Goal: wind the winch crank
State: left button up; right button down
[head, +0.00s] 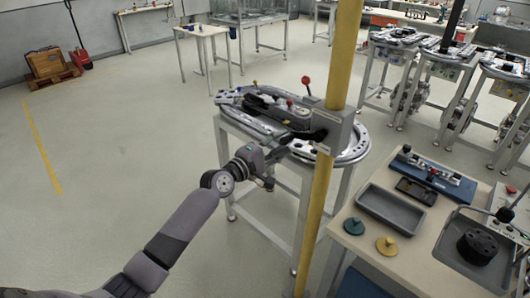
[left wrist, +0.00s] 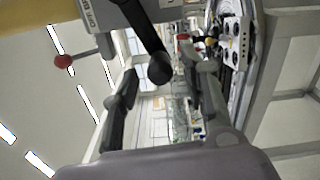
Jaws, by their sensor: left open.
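The winch is a grey box (head: 336,128) fixed to a yellow post (head: 342,55); its lettered housing also shows in the left wrist view (left wrist: 98,16). A black crank (head: 308,135) sticks out to the left of the box. In the left wrist view the crank's dark arm ends in a round black knob (left wrist: 160,69). My left gripper (head: 272,164) is open just short of the crank. Its two fingers stand on either side of the knob in the left wrist view, with gaps visible; contact cannot be told. My right gripper is not in view.
A red-knobbed lever (head: 306,81) rises by the winch, near the oval ring track (head: 357,153) on its stand. A workbench (head: 349,242) with a grey tray (head: 390,212) and discs is at the right. Open floor lies to the left.

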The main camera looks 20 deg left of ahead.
pick_arm(q)
jog(key=v, duration=1)
jog(key=shift+s, duration=0.25)
jog(key=shift+a, duration=0.1)
